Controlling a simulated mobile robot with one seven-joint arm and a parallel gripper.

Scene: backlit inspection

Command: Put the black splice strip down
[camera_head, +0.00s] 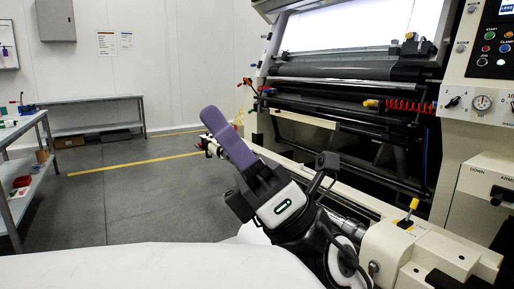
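My gripper (252,180) is in the middle of the picture, in front of the large machine.
The machine (350,125) with rollers and a bright lit panel (345,27) fills the right. A pale white surface (150,268) spans the lower left foreground. A bench (95,130) stands at the back left and a shelf table (25,170) at the left edge. Open floor lies between.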

